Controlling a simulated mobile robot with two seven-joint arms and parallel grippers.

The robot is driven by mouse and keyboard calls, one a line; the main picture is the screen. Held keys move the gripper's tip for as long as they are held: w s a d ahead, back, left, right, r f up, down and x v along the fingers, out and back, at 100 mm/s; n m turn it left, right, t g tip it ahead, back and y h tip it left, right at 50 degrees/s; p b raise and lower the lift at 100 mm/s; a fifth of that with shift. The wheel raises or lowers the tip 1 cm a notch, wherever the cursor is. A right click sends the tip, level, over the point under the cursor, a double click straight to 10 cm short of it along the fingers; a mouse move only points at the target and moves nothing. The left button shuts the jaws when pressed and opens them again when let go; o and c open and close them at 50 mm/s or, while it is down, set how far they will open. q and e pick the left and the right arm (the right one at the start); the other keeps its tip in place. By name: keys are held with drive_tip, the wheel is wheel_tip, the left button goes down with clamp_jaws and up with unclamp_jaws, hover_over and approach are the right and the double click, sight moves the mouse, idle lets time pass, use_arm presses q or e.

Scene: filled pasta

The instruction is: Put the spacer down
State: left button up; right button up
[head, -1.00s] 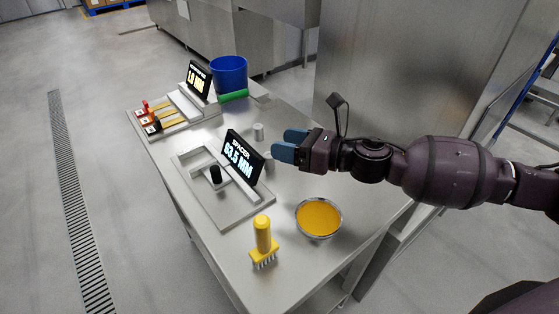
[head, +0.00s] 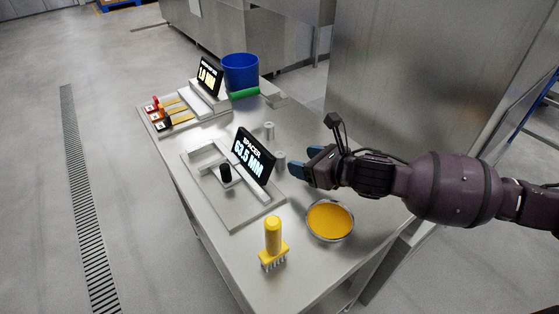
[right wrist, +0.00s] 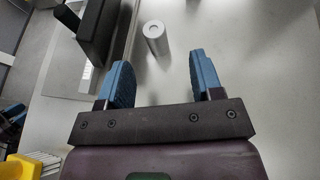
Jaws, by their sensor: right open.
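My right gripper (head: 293,162) is open and empty, just right of the nearer spacer. In the right wrist view one upright grey cylinder (right wrist: 155,40) with a round hole in its top stands beyond the open fingertips (right wrist: 160,72), apart from both. I cannot tell for sure which cylinder that is. My left gripper is out of view.
A grey gauge fixture (head: 240,208) with a black knob (head: 225,173) lies left of the gripper. A bowl of yellow filling (head: 330,220) and a yellow-handled tool (head: 273,242) stand in front. A blue bucket (head: 241,72) and a second display (head: 209,74) are at the back.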

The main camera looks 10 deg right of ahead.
sight(284, 158)
drive_tip(key=shift+w+a+f, duration=0.25)
drive_tip(key=shift+w+a, duration=0.1)
drive_tip(key=shift+w, duration=0.15)
drive_tip(key=x, duration=0.2)
drive_tip(key=b+x, duration=0.1)
drive_tip(key=x, duration=0.1)
drive_tip(key=shift+s+a+f, duration=0.1)
drive_tip(key=shift+a+f, duration=0.2)
drive_tip(key=shift+a, duration=0.05)
drive_tip(key=shift+w+a, duration=0.2)
drive_tip(key=shift+w, duration=0.15)
drive_tip(key=c, duration=1.1)
drive_tip(key=shift+r, duration=0.15)
